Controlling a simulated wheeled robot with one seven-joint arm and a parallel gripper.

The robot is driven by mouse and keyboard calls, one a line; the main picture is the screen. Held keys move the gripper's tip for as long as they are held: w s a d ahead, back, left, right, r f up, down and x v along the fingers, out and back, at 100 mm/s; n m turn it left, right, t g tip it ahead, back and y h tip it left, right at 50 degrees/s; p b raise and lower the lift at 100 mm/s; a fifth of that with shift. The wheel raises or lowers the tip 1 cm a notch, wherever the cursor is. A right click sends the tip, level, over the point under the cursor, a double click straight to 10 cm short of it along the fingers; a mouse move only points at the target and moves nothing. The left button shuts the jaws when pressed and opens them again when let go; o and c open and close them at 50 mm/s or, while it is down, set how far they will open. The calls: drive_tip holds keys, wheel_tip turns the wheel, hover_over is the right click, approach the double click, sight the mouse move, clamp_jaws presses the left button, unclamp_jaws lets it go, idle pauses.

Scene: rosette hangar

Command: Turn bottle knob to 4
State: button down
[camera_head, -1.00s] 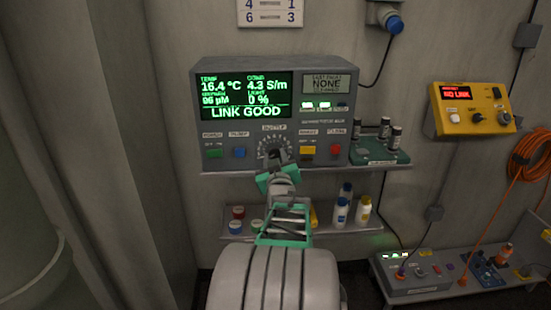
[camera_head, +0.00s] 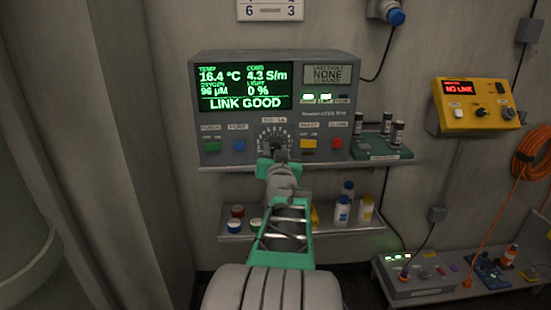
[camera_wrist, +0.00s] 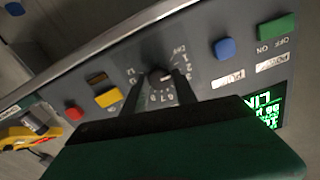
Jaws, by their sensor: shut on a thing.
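The bottle knob (camera_wrist: 160,76) is a small dark knob with a light mark, in a ring of numerals on the grey instrument box (camera_head: 345,85). The wrist view shows the panel turned nearly upside down. My gripper (camera_wrist: 160,84) has one dark finger on each side of the knob and is shut on it. In the head view my gripper (camera_head: 273,150) reaches the dial (camera_head: 274,134) from below and covers part of it. I cannot read for sure which numeral the knob's mark points to.
A green button (camera_head: 212,146) and a blue button (camera_head: 239,145) sit left of the dial. A yellow button (camera_head: 308,143) and a red button (camera_head: 336,142) sit right. A rack of vials (camera_head: 385,146) stands beside the box. Bottles (camera_head: 342,210) stand on the lower shelf.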

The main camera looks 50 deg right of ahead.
drive_tip(key=shift+f+m+b, duration=0.1)
drive_tip(key=shift+m+b, duration=2.55)
drive_tip(key=shift+m, duration=2.25)
drive_tip(key=c, duration=1)
unclamp_jaws()
drive_tip(key=shift+o, duration=0.2)
